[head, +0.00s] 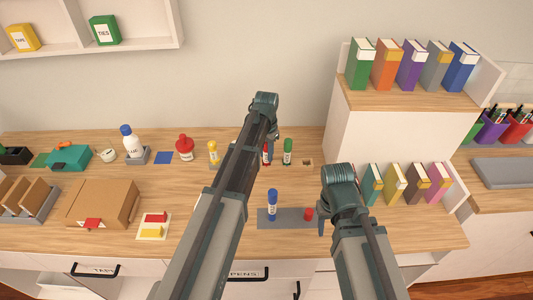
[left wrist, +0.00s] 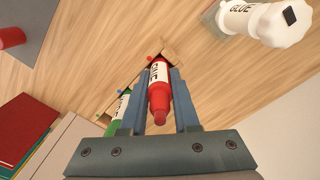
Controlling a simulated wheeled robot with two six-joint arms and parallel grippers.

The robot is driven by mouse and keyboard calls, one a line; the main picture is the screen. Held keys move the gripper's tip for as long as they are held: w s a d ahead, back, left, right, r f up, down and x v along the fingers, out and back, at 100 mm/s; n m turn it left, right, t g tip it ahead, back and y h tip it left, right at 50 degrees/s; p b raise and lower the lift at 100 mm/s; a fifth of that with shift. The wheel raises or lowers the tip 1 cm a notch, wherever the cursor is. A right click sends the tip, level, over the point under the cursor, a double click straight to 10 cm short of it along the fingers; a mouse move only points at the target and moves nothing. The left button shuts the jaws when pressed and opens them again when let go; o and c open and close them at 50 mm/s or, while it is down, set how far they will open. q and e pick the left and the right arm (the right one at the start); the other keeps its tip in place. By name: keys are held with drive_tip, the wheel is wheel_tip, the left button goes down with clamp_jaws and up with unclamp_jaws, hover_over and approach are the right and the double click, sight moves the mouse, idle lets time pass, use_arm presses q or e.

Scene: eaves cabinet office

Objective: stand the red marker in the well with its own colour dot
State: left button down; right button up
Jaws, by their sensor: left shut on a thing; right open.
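The red marker (left wrist: 159,85) is upright or nearly so between the fingers of my left gripper (left wrist: 160,100), which is shut on it, in the left wrist view. Its far end meets or overlaps a wooden block in the picture, near a red dot (left wrist: 149,58); I cannot tell whether it is seated in a well. In the head view the red marker (head: 266,158) is partly hidden by my left arm. The green marker (head: 287,150) stands just right of it, and also shows in the left wrist view (left wrist: 118,110). My right gripper (head: 335,205) is open and empty over the desk.
A grey mat (head: 290,222) holds an upright blue marker (head: 272,204) and a short red piece (head: 308,214). A square hole (head: 307,162) is right of the green marker. Books stand on the raised shelf (head: 400,98) and below it.

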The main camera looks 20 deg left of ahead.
use_arm(q)
drive_tip(key=c, duration=0.6)
unclamp_jaws()
use_arm(e)
drive_tip(key=shift+f, duration=0.1)
use_arm(q)
drive_tip(key=shift+r, duration=0.1)
use_arm(e)
drive_tip(key=shift+r, duration=0.2)
use_arm(q)
wheel_tip(320, 180, up, 14)
drive_tip(key=p, duration=1.4)
drive_tip(key=shift+f, duration=0.2)
use_arm(e)
wheel_tip(320, 180, up, 14)
drive_tip(key=shift+f, duration=0.25)
use_arm(q)
drive_tip(key=shift+f, duration=0.1)
